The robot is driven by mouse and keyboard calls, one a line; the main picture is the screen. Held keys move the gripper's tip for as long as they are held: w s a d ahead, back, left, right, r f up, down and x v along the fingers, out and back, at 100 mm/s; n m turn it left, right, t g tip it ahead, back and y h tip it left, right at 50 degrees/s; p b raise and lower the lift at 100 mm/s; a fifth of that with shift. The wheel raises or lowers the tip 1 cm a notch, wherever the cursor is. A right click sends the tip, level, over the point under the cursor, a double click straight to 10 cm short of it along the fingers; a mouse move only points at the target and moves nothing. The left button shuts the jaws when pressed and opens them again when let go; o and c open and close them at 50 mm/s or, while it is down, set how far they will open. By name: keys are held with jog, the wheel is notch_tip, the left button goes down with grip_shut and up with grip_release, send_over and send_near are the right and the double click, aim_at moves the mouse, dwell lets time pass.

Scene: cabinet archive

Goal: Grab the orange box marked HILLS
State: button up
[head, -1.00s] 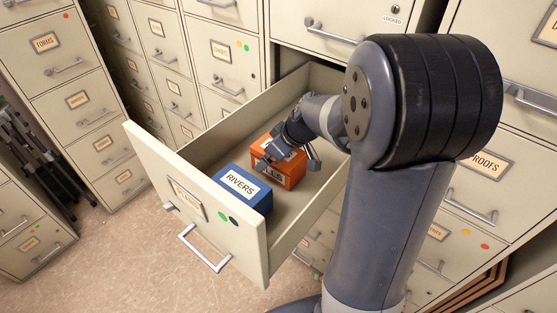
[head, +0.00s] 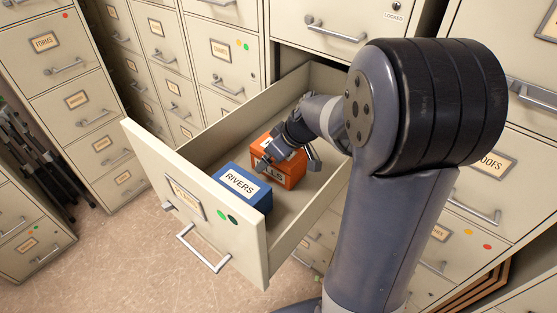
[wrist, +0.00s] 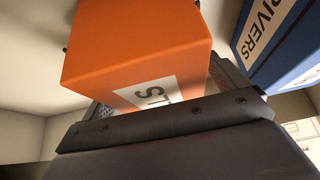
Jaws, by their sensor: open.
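The orange box (head: 290,178) stands in the open drawer, behind the blue box. Its white label is partly hidden by my gripper, so only the end of the word, "LLS", shows. My gripper (head: 288,160) is open and reaches down over the orange box, with a finger at either side of its top. In the wrist view the orange box (wrist: 135,45) fills the space in front of my gripper (wrist: 160,92), and part of its label shows upside down. The fingers are partly hidden behind the box there. I cannot tell whether they touch it.
The blue box (head: 243,187) marked RIVERS stands close to the orange box, near the drawer front (head: 200,205). It is near the right finger in the wrist view (wrist: 285,45). Drawer walls enclose both boxes. The drawer's back part has free room. Filing cabinets stand all around.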

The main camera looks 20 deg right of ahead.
jog(key=shift+c, duration=0.2)
jog(key=c, duration=1.3)
jog(key=shift+r, duration=0.1)
jog(key=shift+c, duration=0.2)
